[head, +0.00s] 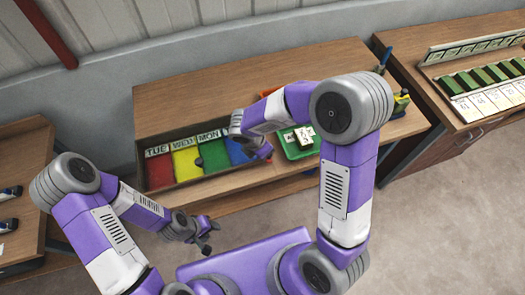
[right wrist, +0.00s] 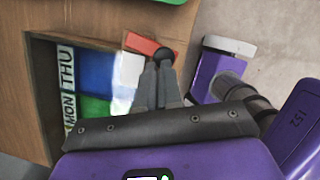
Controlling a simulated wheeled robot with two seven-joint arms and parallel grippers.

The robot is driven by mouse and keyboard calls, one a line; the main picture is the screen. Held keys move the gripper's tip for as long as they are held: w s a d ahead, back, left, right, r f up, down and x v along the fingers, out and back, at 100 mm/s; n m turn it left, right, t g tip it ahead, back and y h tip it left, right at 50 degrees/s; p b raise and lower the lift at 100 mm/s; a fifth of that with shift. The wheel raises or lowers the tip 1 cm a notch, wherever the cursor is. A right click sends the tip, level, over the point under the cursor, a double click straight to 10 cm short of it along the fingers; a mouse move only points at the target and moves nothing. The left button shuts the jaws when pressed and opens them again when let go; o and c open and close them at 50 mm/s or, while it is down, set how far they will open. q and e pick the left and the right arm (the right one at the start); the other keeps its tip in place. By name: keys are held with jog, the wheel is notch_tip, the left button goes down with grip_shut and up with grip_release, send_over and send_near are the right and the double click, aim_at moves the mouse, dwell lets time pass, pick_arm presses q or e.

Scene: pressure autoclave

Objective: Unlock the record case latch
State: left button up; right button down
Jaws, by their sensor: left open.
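The record case (head: 147,187) is a shallow open box in the wooden bench top, with red, yellow, green and blue sections and day labels such as TUE, WED and MON. My right gripper (head: 262,152) is at its front right corner, mostly hidden by my arm. In the right wrist view, the fingers of my right gripper (right wrist: 160,78) are close together with a dark round knob (right wrist: 164,54) at their tips. A red-orange strip (right wrist: 145,45) lies beside the knob; these look like the latch. My left gripper (head: 205,238) is open and empty in front of the bench.
A green tray (head: 292,150) with a numbered card stands right of the case. Another bench (head: 400,60) at the right bears a rack of dark green blocks and cards. A wooden bench (head: 25,175) stands at the left. The floor (head: 440,240) at front right is clear.

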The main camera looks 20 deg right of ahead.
jog(key=shift+d+f, duration=0.1)
jog(key=s+a+r+p, duration=0.1)
jog(key=s+a+r, duration=0.1)
jog(key=a+r, duration=0.5)
notch_tip(320, 180, up, 3)
jog(key=shift+r+p, duration=0.15)
jog(key=shift+p, duration=0.2)
